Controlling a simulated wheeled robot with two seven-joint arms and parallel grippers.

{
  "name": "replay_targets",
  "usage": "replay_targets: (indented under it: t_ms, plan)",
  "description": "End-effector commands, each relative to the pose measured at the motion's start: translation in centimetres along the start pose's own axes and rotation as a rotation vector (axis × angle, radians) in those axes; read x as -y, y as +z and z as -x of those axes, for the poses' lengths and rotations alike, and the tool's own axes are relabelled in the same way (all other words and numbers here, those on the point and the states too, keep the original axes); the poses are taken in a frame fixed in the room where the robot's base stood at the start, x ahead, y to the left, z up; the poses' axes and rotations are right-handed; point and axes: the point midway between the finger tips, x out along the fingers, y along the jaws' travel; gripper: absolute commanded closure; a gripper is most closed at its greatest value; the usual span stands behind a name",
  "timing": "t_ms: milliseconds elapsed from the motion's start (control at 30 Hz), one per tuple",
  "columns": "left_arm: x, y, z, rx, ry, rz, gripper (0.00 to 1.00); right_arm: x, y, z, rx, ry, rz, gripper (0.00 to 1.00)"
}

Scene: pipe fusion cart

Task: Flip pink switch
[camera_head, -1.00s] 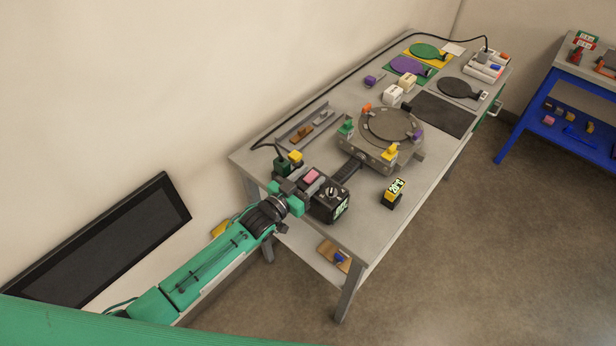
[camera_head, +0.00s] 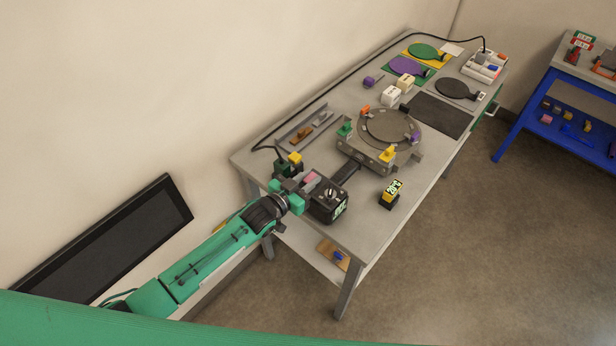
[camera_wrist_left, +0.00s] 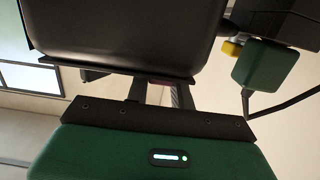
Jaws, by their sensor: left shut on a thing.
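The pink switch (camera_head: 311,178) sits on top of a black control box (camera_head: 328,203) at the near left end of the grey table. The box has a round dial and a lit green display. My left gripper (camera_head: 300,186) reaches in from the left and is shut at the pink switch; its body partly hides the contact. In the left wrist view, a small reddish patch (camera_wrist_left: 162,82) shows between the dark fingers, below the large black box (camera_wrist_left: 120,30). The switch's exact tilt cannot be told. My right gripper is not in view.
A green block with a yellow top (camera_head: 294,160) stands close behind my left gripper. A round clamp fixture (camera_head: 352,150) and a yellow-black temperature display (camera_head: 391,194) stand to the right. The grey table (camera_head: 362,222) has bare surface near its front edge.

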Motion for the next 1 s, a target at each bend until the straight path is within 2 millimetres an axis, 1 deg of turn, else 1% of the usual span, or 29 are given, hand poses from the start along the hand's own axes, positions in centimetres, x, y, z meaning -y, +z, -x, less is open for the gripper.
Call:
replay_targets:
  t_ms: [133,167,233,267,533,667,833,1000]
  plan:
    - [0.0,0.0,0.0,0.0,0.0,0.0,0.99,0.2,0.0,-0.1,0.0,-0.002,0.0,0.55]
    - [0.0,0.0,0.0,-0.001,0.0,0.0,0.71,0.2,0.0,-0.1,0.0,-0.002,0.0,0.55]
    - [0.0,0.0,0.0,-0.001,0.0,0.0,0.57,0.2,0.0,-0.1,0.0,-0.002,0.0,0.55]
    - [0.0,0.0,0.0,-0.001,0.0,0.0,0.55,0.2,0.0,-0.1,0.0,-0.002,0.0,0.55]
    - [0.0,0.0,0.1,-0.001,0.0,0.0,0.55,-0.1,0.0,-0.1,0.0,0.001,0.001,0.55]
    - [0.0,0.2,0.7,-0.001,0.0,0.0,0.55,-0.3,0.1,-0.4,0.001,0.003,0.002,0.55]
    - [0.0,0.4,2.9,0.0,0.0,0.0,0.55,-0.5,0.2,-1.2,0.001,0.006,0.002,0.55]
    - [0.0,0.5,6.2,0.001,0.0,0.0,0.55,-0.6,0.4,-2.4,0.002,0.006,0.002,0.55]
